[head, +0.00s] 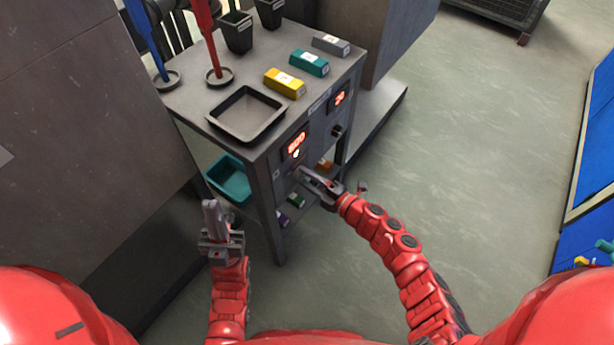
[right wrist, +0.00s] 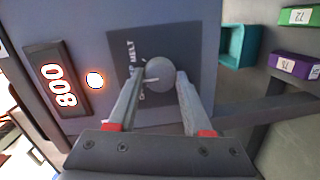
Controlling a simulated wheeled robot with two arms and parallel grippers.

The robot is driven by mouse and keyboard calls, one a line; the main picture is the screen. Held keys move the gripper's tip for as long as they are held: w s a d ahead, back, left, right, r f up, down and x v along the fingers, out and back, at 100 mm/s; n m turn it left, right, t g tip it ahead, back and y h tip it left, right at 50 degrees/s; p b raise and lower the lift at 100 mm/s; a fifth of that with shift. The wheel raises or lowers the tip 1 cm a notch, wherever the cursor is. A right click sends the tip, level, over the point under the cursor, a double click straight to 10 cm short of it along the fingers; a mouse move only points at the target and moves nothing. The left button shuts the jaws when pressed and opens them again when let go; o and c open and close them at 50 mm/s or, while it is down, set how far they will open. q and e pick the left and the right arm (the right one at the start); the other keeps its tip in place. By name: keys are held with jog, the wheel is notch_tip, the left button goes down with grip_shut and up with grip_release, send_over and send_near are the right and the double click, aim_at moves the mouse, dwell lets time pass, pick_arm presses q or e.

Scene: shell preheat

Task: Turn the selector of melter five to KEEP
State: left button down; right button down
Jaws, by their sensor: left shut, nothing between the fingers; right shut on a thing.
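The grey round selector knob (right wrist: 160,74) sits on a dark plate (right wrist: 185,50) on the cart's front, below a lit display (right wrist: 57,85) that reads 800. The plate's lettering shows MELT; the rest is partly hidden by a finger and the knob. I cannot read the melter's number. My right gripper (right wrist: 160,95) is shut on the knob, one finger on each side. In the head view my right gripper (head: 301,173) reaches the cart front under the left display (head: 296,145). My left gripper (head: 211,206) is shut and empty, left of the cart.
A second display (head: 340,97) and knob (head: 337,131) sit further right on the cart (head: 200,95). On top are a black tray (head: 247,112), yellow (head: 285,83), teal (head: 310,63) and grey (head: 331,45) blocks. A teal bin (head: 229,180) is below.

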jog(key=shift+c, duration=1.6)
grip_release()
jog(key=shift+s+d, duration=0.1)
jog(key=v, duration=1.7)
jog(key=shift+d, duration=0.15)
